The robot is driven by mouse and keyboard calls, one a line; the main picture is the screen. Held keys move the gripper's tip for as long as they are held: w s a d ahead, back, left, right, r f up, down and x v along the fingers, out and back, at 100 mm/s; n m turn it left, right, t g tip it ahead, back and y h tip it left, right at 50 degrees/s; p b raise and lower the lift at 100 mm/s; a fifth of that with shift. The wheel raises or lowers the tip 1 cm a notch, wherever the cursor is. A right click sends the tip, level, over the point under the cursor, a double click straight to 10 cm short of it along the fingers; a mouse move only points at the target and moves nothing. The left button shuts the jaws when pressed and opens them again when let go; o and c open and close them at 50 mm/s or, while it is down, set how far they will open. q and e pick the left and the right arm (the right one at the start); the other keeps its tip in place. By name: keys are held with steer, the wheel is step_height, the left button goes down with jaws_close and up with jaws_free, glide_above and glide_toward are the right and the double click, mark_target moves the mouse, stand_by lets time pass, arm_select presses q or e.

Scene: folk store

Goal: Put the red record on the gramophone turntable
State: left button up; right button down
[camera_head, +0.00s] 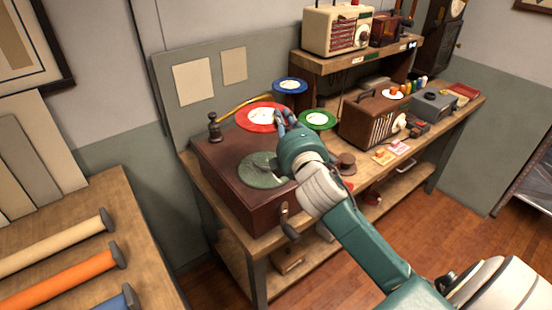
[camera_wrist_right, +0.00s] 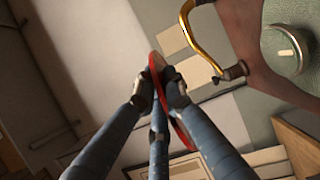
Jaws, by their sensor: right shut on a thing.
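The red record (camera_head: 258,117) with a pale label is held up above the back part of the gramophone. My right gripper (camera_head: 281,120) is shut on its right edge. In the right wrist view the record (camera_wrist_right: 156,68) shows nearly edge-on between the fingers (camera_wrist_right: 163,88). The gramophone (camera_head: 224,160) is a brown box on the bench with a green round turntable (camera_head: 257,172). The turntable carries no record, and my wrist is close to its right side. The brass tone arm (camera_head: 240,104) is at the back, behind the record. My left gripper is out of view.
A blue record (camera_head: 290,86) and a green record (camera_head: 318,120) stand behind and right of my gripper. A brown radio (camera_head: 371,119) is farther right on the bench, with a shelf (camera_head: 357,60) above. Coloured rolls (camera_head: 68,278) lie on the table at left.

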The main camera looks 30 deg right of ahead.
steer(key=shift+f+b, duration=0.45)
steer(key=shift+f, duration=6.4)
steer(key=shift+f, duration=0.1)
steer(key=c, duration=1.8)
jaws_free()
steer(key=shift+c, duration=0.2)
steer(key=shift+r, duration=0.2)
steer(key=b+v, duration=0.3)
steer(key=v, duration=0.9)
